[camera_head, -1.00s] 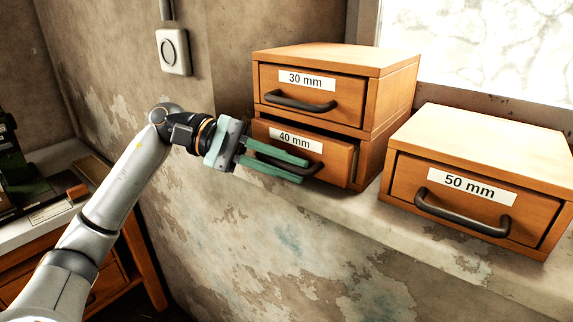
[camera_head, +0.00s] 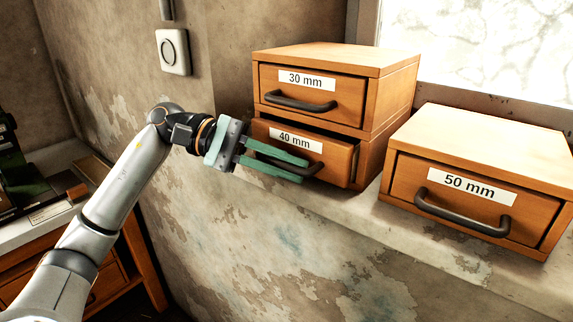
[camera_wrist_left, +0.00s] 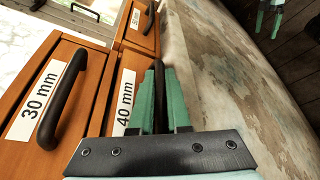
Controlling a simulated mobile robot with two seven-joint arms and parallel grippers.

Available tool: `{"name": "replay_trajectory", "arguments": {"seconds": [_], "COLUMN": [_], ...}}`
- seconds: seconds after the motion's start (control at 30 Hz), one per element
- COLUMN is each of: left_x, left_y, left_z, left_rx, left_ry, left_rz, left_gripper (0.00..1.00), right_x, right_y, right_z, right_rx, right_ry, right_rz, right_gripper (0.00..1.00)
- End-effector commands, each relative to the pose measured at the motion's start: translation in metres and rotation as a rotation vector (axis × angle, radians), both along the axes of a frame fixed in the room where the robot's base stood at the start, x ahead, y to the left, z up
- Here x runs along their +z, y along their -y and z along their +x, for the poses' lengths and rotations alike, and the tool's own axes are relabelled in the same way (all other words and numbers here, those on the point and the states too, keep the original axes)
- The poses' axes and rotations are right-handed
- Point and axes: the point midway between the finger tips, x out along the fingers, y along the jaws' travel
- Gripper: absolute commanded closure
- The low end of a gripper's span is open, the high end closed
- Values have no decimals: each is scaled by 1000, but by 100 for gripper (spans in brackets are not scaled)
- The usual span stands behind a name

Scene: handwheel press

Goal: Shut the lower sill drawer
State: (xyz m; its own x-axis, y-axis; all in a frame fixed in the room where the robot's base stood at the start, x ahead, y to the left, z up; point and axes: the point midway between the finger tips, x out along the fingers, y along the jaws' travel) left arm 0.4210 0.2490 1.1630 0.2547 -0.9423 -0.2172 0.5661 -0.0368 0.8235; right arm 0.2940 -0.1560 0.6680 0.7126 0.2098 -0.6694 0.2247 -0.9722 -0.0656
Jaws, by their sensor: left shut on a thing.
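The lower sill drawer (camera_head: 335,162), labelled 40 mm, is wooden with a dark bar handle. It stands out a little from its cabinet, below the 30 mm drawer. My left gripper (camera_head: 304,172) has its green fingers above and below that handle and is shut on it. In the left wrist view the dark handle (camera_wrist_left: 159,85) runs between the fingers (camera_wrist_left: 162,72), beside the 40 mm label. My right gripper (camera_wrist_left: 270,20) shows small at the top right of the left wrist view, its green fingers apart and empty. It is outside the head view.
The 30 mm drawer (camera_head: 345,93) above is shut. A separate 50 mm drawer box (camera_head: 440,187) stands to the right on the sill (camera_head: 350,203). A window is behind. The worn wall below is bare. A bench (camera_head: 30,235) with dark green equipment is at the left.

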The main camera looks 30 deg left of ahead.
Motion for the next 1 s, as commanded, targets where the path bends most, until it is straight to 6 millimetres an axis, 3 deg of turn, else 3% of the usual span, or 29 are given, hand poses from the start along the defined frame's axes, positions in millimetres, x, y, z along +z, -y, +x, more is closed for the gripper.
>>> {"name": "replay_trajectory", "arguments": {"seconds": [0.17, 0.5, 0.77, 0.8, 1.0], "left_x": [1, 1, 1, 1, 1], "left_y": [0, 2, 1, 1, 1], "left_z": [1, 29, 30, 31, 30], "left_rx": [1, 2, 6, 7, 5], "left_ry": [1, 2, 4, 4, 3], "left_rz": [0, -2, -2, -2, -2], "left_gripper": [100, 100, 100, 84, 62], "right_x": [-1, 2, 1, 1, 1], "right_y": [0, 2, 4, 4, 4], "right_z": [-3, -4, -4, -4, -4], "right_rx": [0, -3, -8, -8, -8], "right_ry": [-5, -2, -5, -6, -6], "right_rz": [1, -1, -4, -5, -5], "right_gripper": [0, 0, 0, 0, 0]}}
